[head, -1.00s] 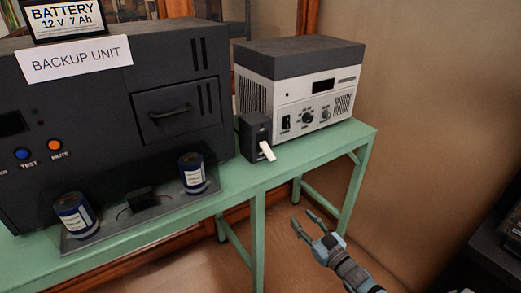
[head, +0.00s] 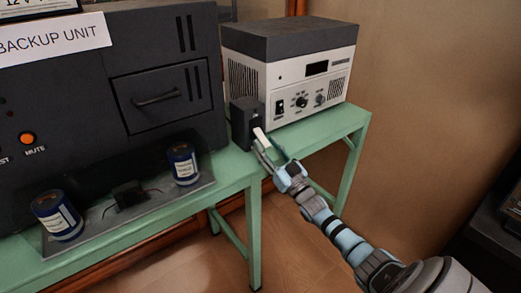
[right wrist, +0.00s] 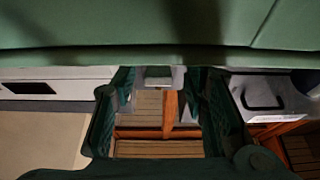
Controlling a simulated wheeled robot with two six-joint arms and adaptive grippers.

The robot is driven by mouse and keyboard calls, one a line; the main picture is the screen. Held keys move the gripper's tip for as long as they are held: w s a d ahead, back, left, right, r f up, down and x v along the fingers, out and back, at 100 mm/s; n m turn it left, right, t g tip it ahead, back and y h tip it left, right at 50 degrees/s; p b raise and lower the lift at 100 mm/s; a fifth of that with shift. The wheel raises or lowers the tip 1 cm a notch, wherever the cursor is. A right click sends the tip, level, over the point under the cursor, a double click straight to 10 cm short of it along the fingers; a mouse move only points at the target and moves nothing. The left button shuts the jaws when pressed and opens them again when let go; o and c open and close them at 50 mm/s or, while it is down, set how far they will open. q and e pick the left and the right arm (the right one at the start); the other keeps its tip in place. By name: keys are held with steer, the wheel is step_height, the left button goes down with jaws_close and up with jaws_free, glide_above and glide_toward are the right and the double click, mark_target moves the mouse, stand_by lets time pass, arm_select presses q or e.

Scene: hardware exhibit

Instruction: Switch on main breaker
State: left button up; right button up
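The main breaker is a small dark box (head: 241,121) on the green table, between the backup unit and the white power supply. Its white lever (head: 261,135) sticks out of the front, slanting downward. My right gripper (head: 267,152) is at the lever's lower end, fingers parted. In the right wrist view the open fingers (right wrist: 160,100) stand left and right, with a small pale piece, likely the lever (right wrist: 158,74), between their far ends. I cannot tell whether a finger touches it. My left gripper is not in view.
The backup unit (head: 70,95) stands at left, with two blue cylinders (head: 59,217) (head: 184,164) on a grey plate in front. The power supply (head: 300,75) stands behind the breaker. The green table (head: 230,180) edge runs below my right gripper. Floor in front is clear.

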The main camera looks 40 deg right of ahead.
steer(key=shift+w+d+r, duration=0.1)
steer(key=shift+w+r, duration=0.2)
steer(key=shift+w, duration=0.35)
steer(key=shift+c, duration=0.2)
jaws_close()
